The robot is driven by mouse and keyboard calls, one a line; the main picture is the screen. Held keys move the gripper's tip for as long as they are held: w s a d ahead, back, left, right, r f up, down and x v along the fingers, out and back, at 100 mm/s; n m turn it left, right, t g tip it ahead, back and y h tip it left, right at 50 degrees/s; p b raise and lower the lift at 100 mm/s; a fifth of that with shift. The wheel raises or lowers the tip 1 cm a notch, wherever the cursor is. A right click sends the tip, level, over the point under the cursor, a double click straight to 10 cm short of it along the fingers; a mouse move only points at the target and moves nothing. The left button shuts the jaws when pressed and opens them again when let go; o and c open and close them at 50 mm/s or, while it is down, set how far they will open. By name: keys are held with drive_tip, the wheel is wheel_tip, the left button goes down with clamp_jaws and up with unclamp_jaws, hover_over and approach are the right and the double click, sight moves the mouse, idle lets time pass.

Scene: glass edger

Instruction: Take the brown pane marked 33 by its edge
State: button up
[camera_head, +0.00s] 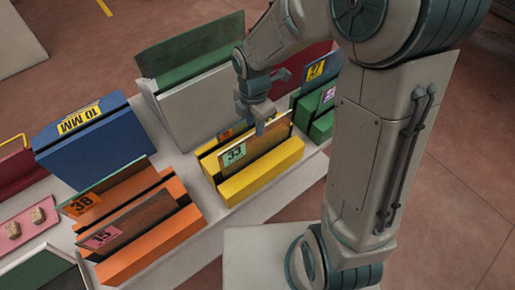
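The brown pane marked 33 (270,138) stands upright in the slot of a yellow rack (262,176) in the head view. Its green label with 33 is at its left end. My gripper (260,127) points down at the pane's top edge, near the middle. One fingertip shows in front of the pane's face, overlapping it in the picture. The other finger is partly hidden, so I cannot tell whether the fingers touch the pane or are closed on it.
An orange rack (154,250) holds panes marked 38 (108,189) and 15 (137,222). A blue rack (95,150) marked 10 MM stands behind it. A grey rack (198,108) with a green pane (190,50) is behind the yellow one. Green racks stand right of it.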

hover_over(257, 150)
wheel_tip(257, 150, down, 6)
drive_tip(key=shift+w+f, duration=0.2)
drive_tip(key=shift+r, duration=0.1)
clamp_jaws()
